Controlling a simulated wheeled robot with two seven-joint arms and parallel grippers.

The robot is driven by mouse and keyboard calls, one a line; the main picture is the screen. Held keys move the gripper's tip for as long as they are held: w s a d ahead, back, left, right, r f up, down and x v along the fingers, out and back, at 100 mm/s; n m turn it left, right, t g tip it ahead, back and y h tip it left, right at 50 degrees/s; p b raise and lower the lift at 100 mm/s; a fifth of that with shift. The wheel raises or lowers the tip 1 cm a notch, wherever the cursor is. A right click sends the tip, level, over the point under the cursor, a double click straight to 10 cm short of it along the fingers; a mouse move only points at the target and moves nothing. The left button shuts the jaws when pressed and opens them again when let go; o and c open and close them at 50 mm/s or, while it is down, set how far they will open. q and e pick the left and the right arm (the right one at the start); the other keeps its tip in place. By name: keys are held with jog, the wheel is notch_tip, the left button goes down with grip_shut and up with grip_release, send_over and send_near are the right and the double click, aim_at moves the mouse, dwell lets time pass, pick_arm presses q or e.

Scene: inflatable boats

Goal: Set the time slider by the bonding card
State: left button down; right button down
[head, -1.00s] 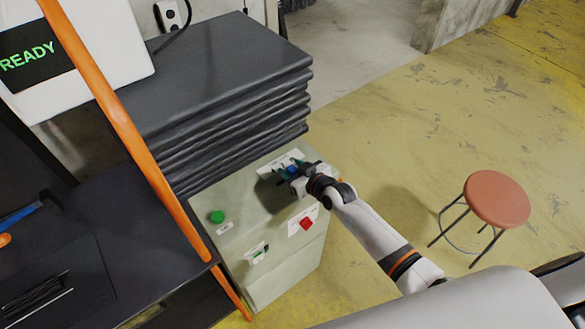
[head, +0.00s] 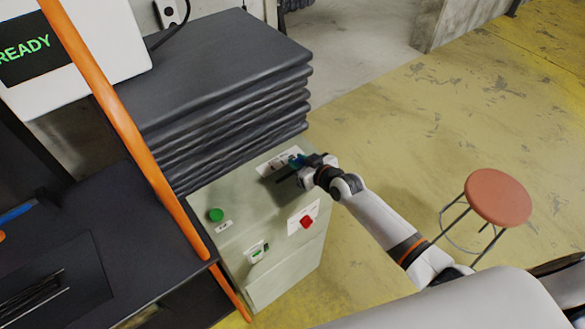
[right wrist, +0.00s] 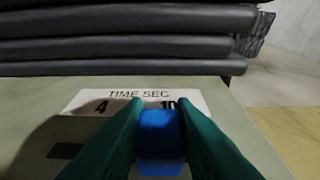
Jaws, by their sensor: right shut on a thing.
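The control box (head: 240,252) is pale green, with a white scale label (head: 272,165) at its far end. In the right wrist view the label (right wrist: 85,97) reads "TIME SEC" with 4 at left and 10 at right. The blue slider knob (right wrist: 158,140) sits between my right gripper's green fingers, just below the 10. My right gripper (head: 298,163) is shut on this knob; the fingers hide part of the label. A dark slot (right wrist: 62,151) shows left of the fingers. The bonding card is not clearly identifiable. My left gripper is not in view.
Folded dark sheets (head: 225,80) are stacked behind. An orange bar (head: 125,125) crosses at left; a red stool (head: 497,198) stands right.

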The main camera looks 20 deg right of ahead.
jog(key=shift+w+d, duration=0.25)
jog(key=shift+d, duration=0.4)
jog(key=shift+r, duration=0.1)
jog(key=c, duration=1.6)
grip_release()
jog(key=shift+c, duration=0.2)
jog(key=o, duration=0.4)
jog(key=shift+d, duration=0.1)
jog(key=shift+o, duration=0.2)
jog(key=shift+s, duration=0.2)
jog(key=b+v, duration=0.1)
jog(key=v, duration=1)
jog(key=shift+s+d, duration=0.2)
